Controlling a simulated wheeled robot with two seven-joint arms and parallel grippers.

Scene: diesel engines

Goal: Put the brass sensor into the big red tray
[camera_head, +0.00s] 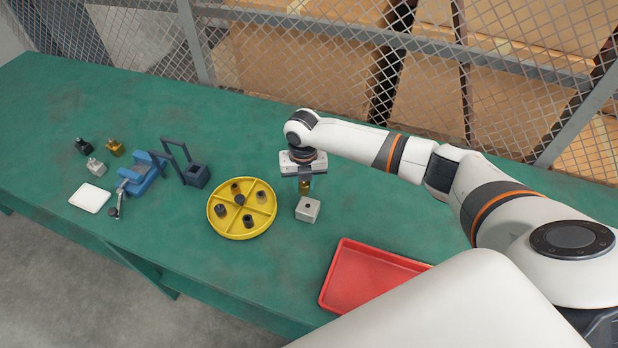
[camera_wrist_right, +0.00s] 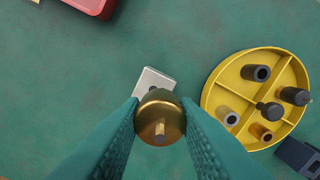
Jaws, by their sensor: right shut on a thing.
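The brass sensor (camera_wrist_right: 160,117) is a rounded, gold-coloured piece with a small pin on its end. My right gripper (camera_wrist_right: 160,115) is shut on it, one finger on each side, in the right wrist view. In the head view my right gripper (camera_head: 305,178) holds the brass sensor (camera_head: 305,186) just above or behind a light grey block (camera_head: 307,209); I cannot tell whether they touch. The big red tray (camera_head: 340,297) lies at the table's front, partly hidden by my arm. Its corner shows in the right wrist view (camera_wrist_right: 93,8). My left gripper is not in view.
A yellow divided round tray (camera_head: 229,233) with several dark and brown cylinders stands left of the block. Farther left are a black frame holder (camera_head: 196,176), a blue vise (camera_head: 142,181), a white pad (camera_head: 90,198) and small fittings (camera_head: 115,147). A mesh fence (camera_head: 300,50) stands behind the table.

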